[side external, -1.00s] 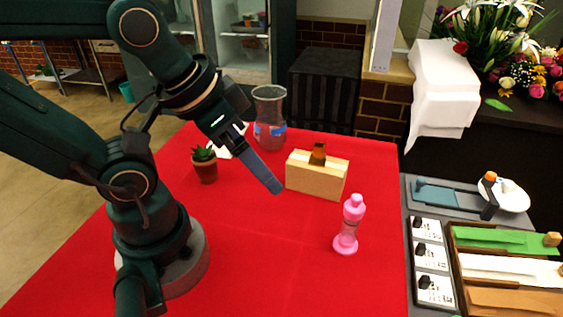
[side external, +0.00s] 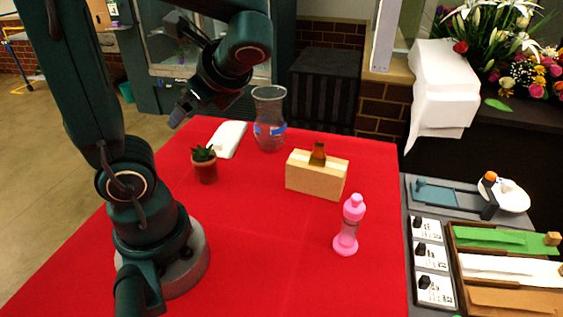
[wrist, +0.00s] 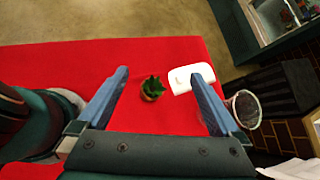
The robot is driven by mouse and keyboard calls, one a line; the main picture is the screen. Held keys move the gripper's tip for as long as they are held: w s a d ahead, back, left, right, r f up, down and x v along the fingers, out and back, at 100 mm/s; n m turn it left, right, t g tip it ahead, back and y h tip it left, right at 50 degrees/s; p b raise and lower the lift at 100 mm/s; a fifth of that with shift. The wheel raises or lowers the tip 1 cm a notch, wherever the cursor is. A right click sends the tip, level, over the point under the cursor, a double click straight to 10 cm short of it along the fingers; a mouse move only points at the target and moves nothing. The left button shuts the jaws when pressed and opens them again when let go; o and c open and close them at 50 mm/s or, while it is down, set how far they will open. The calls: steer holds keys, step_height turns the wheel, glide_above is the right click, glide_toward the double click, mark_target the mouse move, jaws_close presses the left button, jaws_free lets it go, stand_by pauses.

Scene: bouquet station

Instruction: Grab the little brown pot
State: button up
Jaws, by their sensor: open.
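The little brown pot (side external: 205,172) holds a small green succulent and stands upright on the red table, left of centre in the side view. In the wrist view the pot (wrist: 148,96) shows between my two fingers, partly covered by its leaves. My gripper (side external: 178,112) is raised above and behind the pot in the side view, well apart from it. In the wrist view my gripper (wrist: 164,85) is open with nothing between its fingertips; the pot lies beyond and below them.
A white object (side external: 227,139) lies behind the pot, with a clear glass vase (side external: 269,118) to its right. A wooden block (side external: 316,178) with a brown bottle-shaped piece and a pink bottle (side external: 348,226) stand farther right. The red cloth (side external: 255,260) in front is clear.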

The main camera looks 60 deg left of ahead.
mark_target(206, 155)
steer(key=a+f+m+y, duration=0.1)
steer(key=f, duration=0.3)
steer(key=a+f+m+y, duration=0.1)
steer(key=f, duration=0.4)
steer(key=w+a+f+m+g+y, duration=0.1)
steer(key=f, duration=0.3)
steer(key=shift+w+a+f, duration=0.1)
steer(key=shift+a+f, duration=0.05)
steer(key=shift+f, duration=0.1)
steer(key=shift+x, duration=2.6)
jaws_close()
